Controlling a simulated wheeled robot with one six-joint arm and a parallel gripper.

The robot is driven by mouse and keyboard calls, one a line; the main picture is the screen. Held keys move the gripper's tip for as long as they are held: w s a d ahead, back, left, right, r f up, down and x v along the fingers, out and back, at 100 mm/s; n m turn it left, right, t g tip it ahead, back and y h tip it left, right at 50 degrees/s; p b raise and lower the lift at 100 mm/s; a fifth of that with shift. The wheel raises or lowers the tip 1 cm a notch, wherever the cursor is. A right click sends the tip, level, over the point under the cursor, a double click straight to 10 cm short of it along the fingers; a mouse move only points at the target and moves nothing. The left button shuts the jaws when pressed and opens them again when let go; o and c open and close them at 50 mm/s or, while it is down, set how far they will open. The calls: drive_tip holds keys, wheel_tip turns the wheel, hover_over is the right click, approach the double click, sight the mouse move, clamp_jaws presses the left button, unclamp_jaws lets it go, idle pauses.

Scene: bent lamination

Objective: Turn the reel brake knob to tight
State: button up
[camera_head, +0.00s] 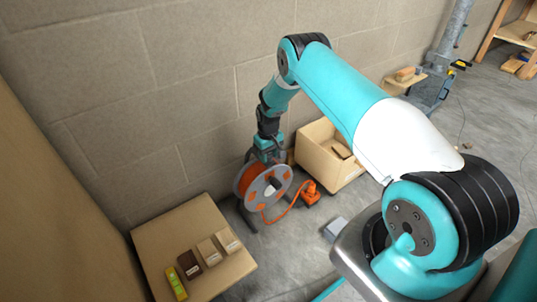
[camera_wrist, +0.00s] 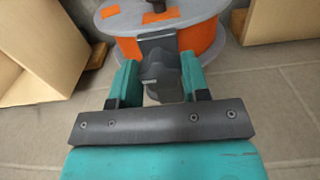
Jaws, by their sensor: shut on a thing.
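The cable reel (camera_head: 257,196), with orange cord and grey flanges, stands on the floor by the block wall in the head view. It also shows at the top of the wrist view (camera_wrist: 205,40). My gripper (camera_head: 268,157) is at the top of the reel. In the wrist view my gripper's (camera_wrist: 160,78) teal fingers are closed on a dark grey knob (camera_wrist: 158,67) at the reel's near edge. The knob is partly hidden between the fingers. In the head view my gripper hides it. I cannot tell its turned position or any marking.
An open cardboard box (camera_head: 318,160) stands close right of the reel. An orange plug or socket (camera_head: 309,192) lies on the floor on its cord. A low table (camera_head: 200,228) at the front left holds several small blocks and a yellow-green level (camera_head: 176,284).

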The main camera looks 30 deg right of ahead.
sight(269, 155)
idle(0.3)
drive_tip(key=o, duration=0.9)
wheel_tip(269, 155, up, 17)
drive_tip(key=p, duration=0.4)
drive_tip(key=shift+r+p, duration=0.2)
drive_tip(key=shift+p, duration=0.15)
